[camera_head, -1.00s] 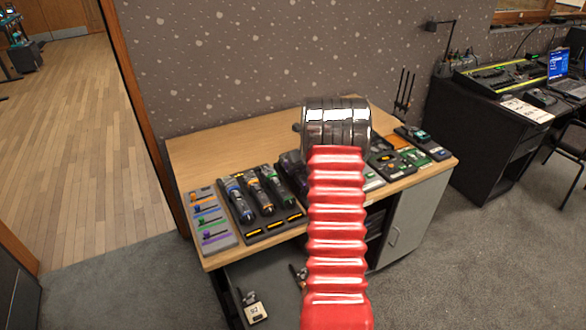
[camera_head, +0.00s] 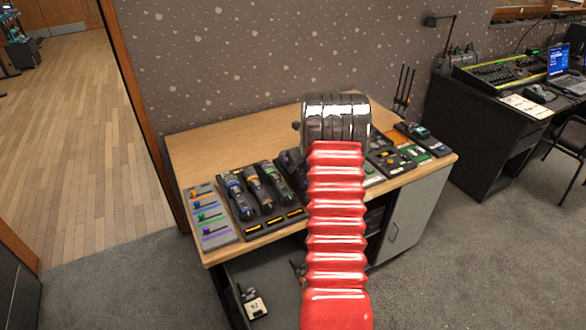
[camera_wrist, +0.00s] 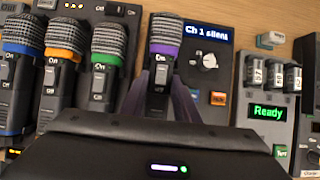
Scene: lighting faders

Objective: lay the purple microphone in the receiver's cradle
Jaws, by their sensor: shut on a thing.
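In the wrist view the purple-ringed microphone (camera_wrist: 162,60) has a silver mesh head and dark body and points away from me. My gripper (camera_wrist: 158,96) is shut on its body, with a dark finger on each side. The lower end of the microphone is hidden behind the gripper's dark housing. The receiver (camera_wrist: 207,98), with a "Ch 1 silent" display, lies just right of the microphone. I cannot make out its cradle, or whether the microphone touches anything beneath it. In the head view my arm hides the gripper and most of this area.
A device with a green "Ready" display (camera_wrist: 269,113) is on the right. A fader panel (camera_head: 211,217) lies at the table's left end. The table's back left (camera_head: 205,150) is bare.

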